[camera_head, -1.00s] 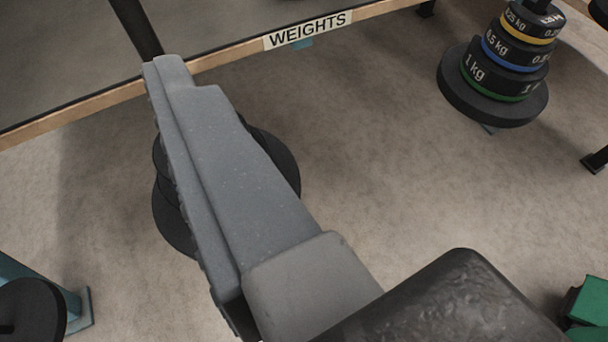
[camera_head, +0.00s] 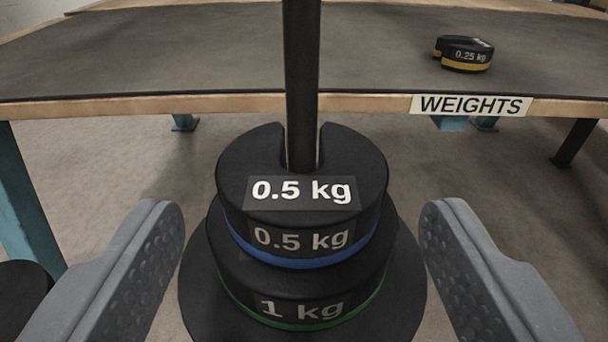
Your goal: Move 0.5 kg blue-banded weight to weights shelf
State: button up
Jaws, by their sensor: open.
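The 0.5 kg blue-banded weight (camera_head: 240,215) is a black slotted disc around a dark vertical rod (camera_head: 302,70), its slot at the back. It rests on top of a 1 kg green-banded weight (camera_head: 235,265), which sits on a wider black base disc (camera_head: 410,280). My gripper (camera_head: 302,225) is open, one finger on each side of the stack, with gaps to the blue-banded weight. The weights shelf (camera_head: 200,60) is a dark top with a wooden front edge and a WEIGHTS label (camera_head: 471,106), behind the stack.
The rod stands upright in front of the shelf. A teal post (camera_head: 27,190) and a dark disc (camera_head: 22,290) are at the left.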

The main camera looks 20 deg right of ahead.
aim_at(303, 244)
jog(key=shift+f+x, duration=0.15)
jog(key=shift+x, duration=1.1)
jog(key=shift+f+x, duration=0.15)
jog(key=shift+x, duration=1.1)
jog(key=c, duration=0.9)
